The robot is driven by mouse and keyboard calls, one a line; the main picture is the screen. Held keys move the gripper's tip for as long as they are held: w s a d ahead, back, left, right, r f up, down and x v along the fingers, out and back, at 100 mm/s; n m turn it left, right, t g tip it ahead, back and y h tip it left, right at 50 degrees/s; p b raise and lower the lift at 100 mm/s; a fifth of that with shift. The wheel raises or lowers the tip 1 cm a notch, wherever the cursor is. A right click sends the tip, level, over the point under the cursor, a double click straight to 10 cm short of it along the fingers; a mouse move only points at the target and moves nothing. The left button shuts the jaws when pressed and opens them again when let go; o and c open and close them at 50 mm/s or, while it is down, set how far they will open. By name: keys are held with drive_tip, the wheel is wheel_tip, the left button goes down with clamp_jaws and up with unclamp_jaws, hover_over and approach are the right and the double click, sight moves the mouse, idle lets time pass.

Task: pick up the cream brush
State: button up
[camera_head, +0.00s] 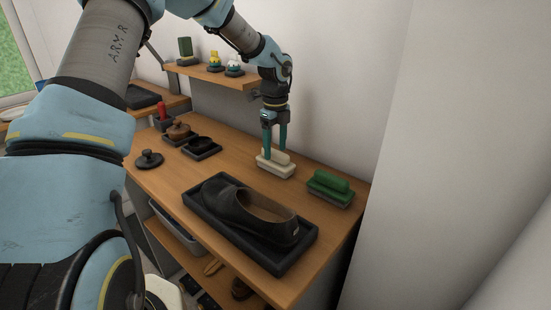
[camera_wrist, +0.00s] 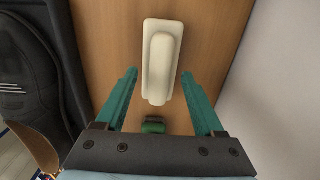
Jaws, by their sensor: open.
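The cream brush (camera_head: 276,165) lies on the wooden bench top near the wall, behind the black shoe. In the wrist view the cream brush (camera_wrist: 160,62) shows its raised grip, lying lengthwise between and ahead of the fingertips. My gripper (camera_head: 275,148) is open, with its two teal fingers pointing down over the brush's grip. In the wrist view my gripper (camera_wrist: 158,70) has one finger on each side of the brush line, with a gap on both sides. I cannot tell how far the fingertips are above the bench.
A green brush (camera_head: 331,187) lies to the right of the cream one and shows at the bottom of the wrist view. A black shoe (camera_head: 245,212) sits in a dark tray (camera_head: 285,264) in front. A small shelf (camera_head: 215,74) with several items hangs behind. The wall is close.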

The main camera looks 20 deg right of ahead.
drive_tip(key=shift+f, duration=0.9)
clamp_jaws()
